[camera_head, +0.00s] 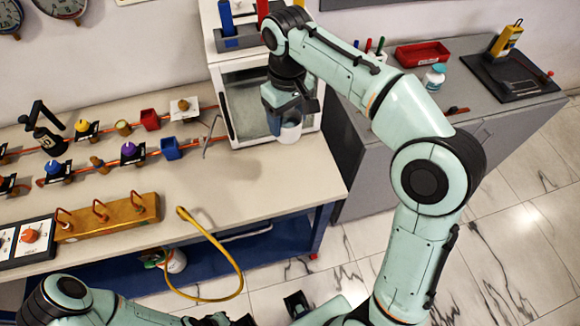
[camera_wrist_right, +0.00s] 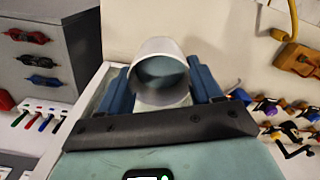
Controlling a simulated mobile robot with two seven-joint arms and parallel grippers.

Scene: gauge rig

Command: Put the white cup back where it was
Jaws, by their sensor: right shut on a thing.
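The white cup (camera_head: 290,133) is in my right gripper (camera_head: 284,112), in front of the lower part of the glass-fronted cabinet (camera_head: 236,96). In the right wrist view the cup (camera_wrist_right: 160,66) sits between the two blue fingers of the gripper (camera_wrist_right: 163,86), its round mouth toward the camera. The inside looks grey-green; I cannot tell whether it holds anything. The head view does not show clearly whether the cup's base touches anything. Part of my left arm shows at the bottom left, but I cannot make out its gripper.
Left of the cabinet, valves and coloured knobs on orange pipes (camera_head: 98,165) line the bench (camera_head: 262,186). A brass manifold (camera_head: 120,217) with a yellow hose (camera_head: 222,254) is at the front. A grey side bench holds a red tray (camera_head: 422,54) and white jar (camera_head: 434,77). Bench space before the cabinet is clear.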

